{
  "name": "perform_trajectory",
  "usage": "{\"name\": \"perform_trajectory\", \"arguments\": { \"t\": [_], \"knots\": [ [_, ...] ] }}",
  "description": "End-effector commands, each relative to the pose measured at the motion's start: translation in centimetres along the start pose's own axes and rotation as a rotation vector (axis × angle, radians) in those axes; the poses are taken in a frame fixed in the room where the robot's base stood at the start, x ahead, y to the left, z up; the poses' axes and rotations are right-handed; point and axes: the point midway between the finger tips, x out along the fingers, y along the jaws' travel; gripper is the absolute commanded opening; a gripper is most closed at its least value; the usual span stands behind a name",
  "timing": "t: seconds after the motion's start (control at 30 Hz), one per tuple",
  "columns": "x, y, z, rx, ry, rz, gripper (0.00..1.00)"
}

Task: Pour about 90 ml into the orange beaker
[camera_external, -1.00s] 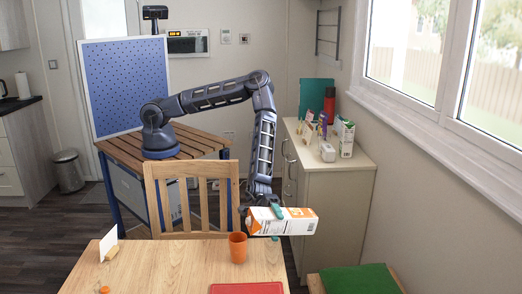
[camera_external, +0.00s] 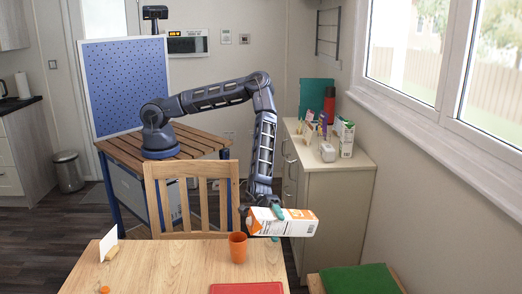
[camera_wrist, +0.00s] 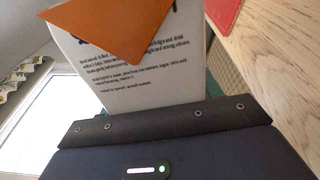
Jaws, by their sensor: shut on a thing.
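My gripper (camera_external: 277,212) is shut on a white and orange carton (camera_external: 298,228), which lies nearly on its side in the air. Its left end is close to the orange beaker (camera_external: 238,248), above and to the right of it in the picture. The beaker stands upright on the wooden table. In the wrist view, the carton's printed white side (camera_wrist: 125,65) fills the middle, with an orange patch at its top. No stream of liquid shows. The carton's opening and the beaker's contents cannot be made out.
A red mat (camera_external: 247,288) lies at the table's front. A white card (camera_external: 108,244) stands at the left. A wooden chair (camera_external: 192,170) is behind the table (camera_external: 165,265).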

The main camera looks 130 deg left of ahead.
Motion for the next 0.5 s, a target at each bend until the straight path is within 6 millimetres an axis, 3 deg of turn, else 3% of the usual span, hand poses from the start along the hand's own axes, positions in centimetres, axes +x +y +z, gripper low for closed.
{"name": "perform_trajectory", "arguments": {
  "t": [0.13,0.5],
  "knots": [
    [-0.1,-0.7,-0.5,-0.087,0.002,0.001,0.30],
    [0.0,-0.6,1.1,-0.401,0.002,0.004,0.30]
  ]
}}
